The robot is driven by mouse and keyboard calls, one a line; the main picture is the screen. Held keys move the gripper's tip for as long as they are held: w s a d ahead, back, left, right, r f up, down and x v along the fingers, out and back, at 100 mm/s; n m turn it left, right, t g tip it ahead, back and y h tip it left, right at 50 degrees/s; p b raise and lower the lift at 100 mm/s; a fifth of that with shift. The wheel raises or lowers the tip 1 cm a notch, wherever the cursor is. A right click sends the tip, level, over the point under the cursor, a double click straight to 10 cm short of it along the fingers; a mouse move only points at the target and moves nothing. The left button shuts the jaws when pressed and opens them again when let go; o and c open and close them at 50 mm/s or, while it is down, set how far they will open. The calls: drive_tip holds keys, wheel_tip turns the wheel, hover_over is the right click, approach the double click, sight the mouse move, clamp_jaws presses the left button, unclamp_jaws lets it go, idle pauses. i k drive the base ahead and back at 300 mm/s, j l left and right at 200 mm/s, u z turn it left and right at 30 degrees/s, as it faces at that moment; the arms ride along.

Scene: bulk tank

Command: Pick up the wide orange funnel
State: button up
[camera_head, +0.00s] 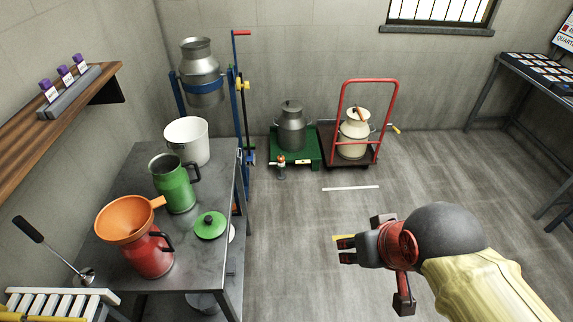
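The wide orange funnel (126,219) sits in the mouth of a red jug (150,257) near the front of the dark table at left. Its wide rim faces up and a short orange handle sticks out to the right. Its spout is hidden inside the jug. My gripper (343,250) is at the lower right, over the floor and well to the right of the table. Its two dark fingertips point left with a small gap between them, and nothing shows between them.
A green jug (174,184), a white bucket (187,142) and a green lid (210,225) share the table (130,180). A wooden shelf (60,120) juts from the left wall. A ladle (60,255) and white rack (62,297) stand front left. Open floor lies right of the table.

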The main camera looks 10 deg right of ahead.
sight(125, 220)
drive_tip(key=u, duration=1.6)
